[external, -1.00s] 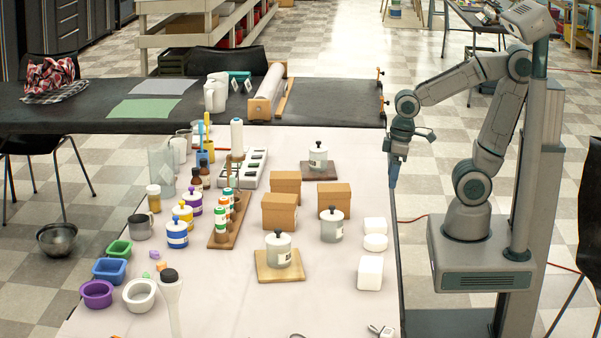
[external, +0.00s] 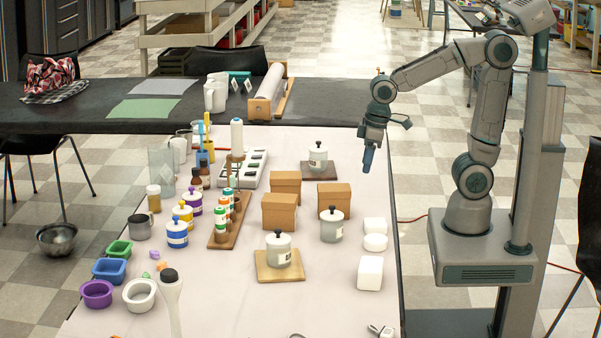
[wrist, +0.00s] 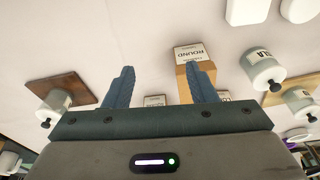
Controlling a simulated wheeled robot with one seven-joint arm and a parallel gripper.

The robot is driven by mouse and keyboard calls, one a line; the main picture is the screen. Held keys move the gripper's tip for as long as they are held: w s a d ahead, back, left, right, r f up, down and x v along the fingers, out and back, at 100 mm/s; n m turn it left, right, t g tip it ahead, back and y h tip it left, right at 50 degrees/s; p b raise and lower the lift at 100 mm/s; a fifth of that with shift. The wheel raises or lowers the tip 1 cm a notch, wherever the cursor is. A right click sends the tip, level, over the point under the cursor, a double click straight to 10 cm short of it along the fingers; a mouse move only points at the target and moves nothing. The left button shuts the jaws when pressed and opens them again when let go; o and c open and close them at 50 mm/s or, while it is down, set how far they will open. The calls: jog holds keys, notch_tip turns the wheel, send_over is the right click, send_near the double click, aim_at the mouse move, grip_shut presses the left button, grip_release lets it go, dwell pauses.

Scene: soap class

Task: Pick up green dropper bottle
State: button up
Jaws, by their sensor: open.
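Several small bottles with green or orange bands (external: 228,199) stand on a wooden rack (external: 218,240) left of the table's middle in the external view. The rack does not clearly show in the wrist view.
Cardboard boxes (external: 279,212) and white lidded jars (external: 332,226) stand between my gripper and the rack. Yellow, purple and blue jars (external: 177,233) stand left of the rack. White blocks (external: 370,273) lie at the right.

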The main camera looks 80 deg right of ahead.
jog(key=w+a+r+p, duration=0.2)
jog(key=w+a+r, duration=0.1)
jog(key=w, duration=0.3)
jog(key=w+a+r+p, duration=0.1)
jog(key=w+a+r, duration=0.1)
jog(key=w, duration=0.4)
jog(key=n+t+p, duration=0.1)
jog(key=t+p, duration=0.1)
jog(key=p, duration=0.5)
send_over(218, 227)
jog(key=s+d, duration=0.2)
jog(key=s, duration=0.3)
jog(key=x, duration=0.7)
jog(key=p+x, duration=0.1)
jog(key=x, duration=0.6)
jog(key=shift+w+a, duration=0.15)
jog(key=shift+a, duration=0.1)
jog(key=shift+c, duration=0.3)
jog(key=c, duration=1)
